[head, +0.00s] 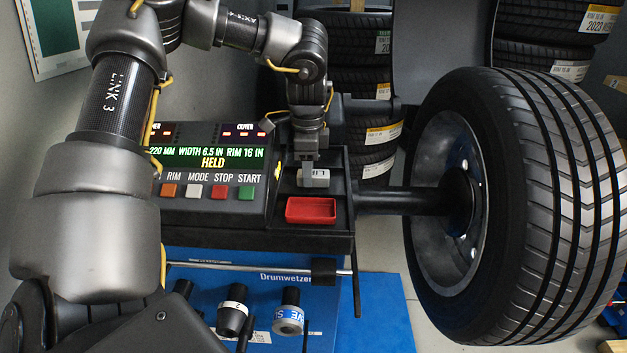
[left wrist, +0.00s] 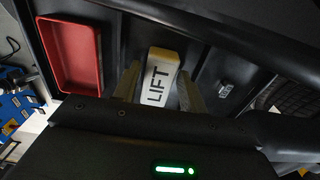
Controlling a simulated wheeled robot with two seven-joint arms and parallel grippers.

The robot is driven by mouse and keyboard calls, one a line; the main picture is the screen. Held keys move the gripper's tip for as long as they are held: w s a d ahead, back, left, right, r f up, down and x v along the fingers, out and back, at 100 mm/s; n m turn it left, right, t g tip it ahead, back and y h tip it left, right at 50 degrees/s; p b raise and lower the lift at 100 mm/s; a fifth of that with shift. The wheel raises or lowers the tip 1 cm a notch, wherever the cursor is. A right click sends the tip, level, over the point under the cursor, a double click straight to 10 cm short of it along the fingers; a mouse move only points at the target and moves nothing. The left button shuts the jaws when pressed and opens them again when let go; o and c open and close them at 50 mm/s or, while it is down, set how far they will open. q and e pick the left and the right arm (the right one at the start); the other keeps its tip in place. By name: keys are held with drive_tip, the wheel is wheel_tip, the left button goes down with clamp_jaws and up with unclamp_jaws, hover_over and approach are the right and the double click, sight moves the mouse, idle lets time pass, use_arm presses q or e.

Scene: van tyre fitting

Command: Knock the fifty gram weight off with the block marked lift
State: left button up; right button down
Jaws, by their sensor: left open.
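The white block marked LIFT (left wrist: 159,82), with a yellowish end, lies in a dark tray compartment on the balancing machine. It also shows in the head view (head: 316,178), below my left gripper (head: 311,163). In the left wrist view, my left gripper (left wrist: 159,74) is open, one finger on each side of the block. Whether the fingers touch it I cannot tell. A small grey piece (left wrist: 226,89) with marks too small to read sits in the neighbouring compartment. I cannot tell whether it is the fifty gram weight. My right gripper is not in view.
A red tray (head: 311,210) sits beside the block's compartment. The machine's panel (head: 212,165) reads HELD, above several coloured buttons. A large tyre (head: 530,200) on its rim stands on the shaft at right. Cones hang below, and stacked tyres stand behind.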

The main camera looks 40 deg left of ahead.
use_arm(q)
drive_tip(key=c, duration=0.8)
drive_tip(key=shift+r+p, duration=1.55)
drive_tip(key=shift+r, duration=1.5)
drive_tip(key=shift+f, duration=0.1)
drive_tip(key=shift+f+b, duration=1.55)
drive_tip(key=shift+f, duration=1.4)
